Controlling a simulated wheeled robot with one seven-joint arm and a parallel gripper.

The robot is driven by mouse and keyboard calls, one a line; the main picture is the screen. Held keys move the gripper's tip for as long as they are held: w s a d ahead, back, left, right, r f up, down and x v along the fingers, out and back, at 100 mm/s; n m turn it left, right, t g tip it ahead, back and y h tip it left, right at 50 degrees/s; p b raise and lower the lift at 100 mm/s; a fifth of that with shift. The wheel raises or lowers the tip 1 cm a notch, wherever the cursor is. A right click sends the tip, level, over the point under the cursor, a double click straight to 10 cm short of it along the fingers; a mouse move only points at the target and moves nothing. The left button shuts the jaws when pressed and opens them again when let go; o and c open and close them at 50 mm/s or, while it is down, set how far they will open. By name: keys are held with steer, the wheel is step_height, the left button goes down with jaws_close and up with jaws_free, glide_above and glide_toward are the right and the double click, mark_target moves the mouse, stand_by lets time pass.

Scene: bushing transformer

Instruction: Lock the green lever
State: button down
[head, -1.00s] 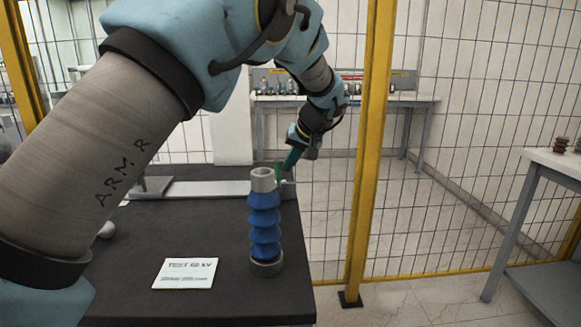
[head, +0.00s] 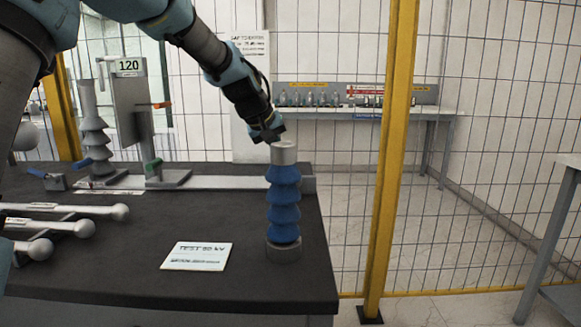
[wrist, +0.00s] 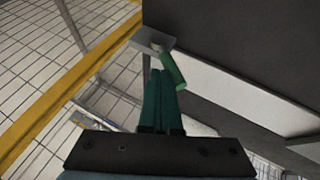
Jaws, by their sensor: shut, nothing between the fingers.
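A green lever (wrist: 173,69) shows in the wrist view, mounted on a small grey plate (wrist: 152,39) by a dark table edge. My gripper (wrist: 161,75) has teal-green fingers, shut together and empty, just left of the lever; whether they touch it is unclear. In the head view my gripper's body (head: 266,131) is behind the top of the blue ribbed insulator (head: 284,197), and its fingers are hidden there. A green handle (head: 152,167) also shows in the head view at the foot of the stand marked 120; I cannot tell whether it is the same lever.
The blue insulator stands upright near the dark table's (head: 130,255) right edge. A white card (head: 197,256) lies beside it. A grey rail (head: 235,183) runs along the back. Ball-ended rods (head: 80,210) lie left. A yellow post (head: 386,170) and mesh fence stand right.

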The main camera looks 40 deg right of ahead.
steer(key=a+f+h+b, duration=0.1)
steer(key=b, duration=0.1)
steer(key=w+f+n+g+h+b, duration=0.1)
steer(key=b, duration=0.2)
steer(key=shift+w+a+g, duration=0.25)
steer(key=shift+a+g, duration=0.05)
steer(key=shift+a, duration=0.05)
steer(key=shift+f+b, duration=0.15)
steer(key=shift+b, duration=0.4)
steer(key=shift+w+a+f+b, duration=0.1)
steer(key=shift+w+a+b, duration=0.1)
steer(key=shift+a+b, duration=0.1)
steer(key=d+r+p+v, duration=0.1)
steer(key=v, duration=0.5)
steer(key=s+p+v, duration=0.1)
steer(key=v, duration=0.5)
steer(key=shift+s+d+r+p, duration=0.2)
steer(key=shift+d+r+p, duration=0.1)
steer(key=shift+r+p, duration=0.15)
steer(key=shift+a+f, duration=0.1)
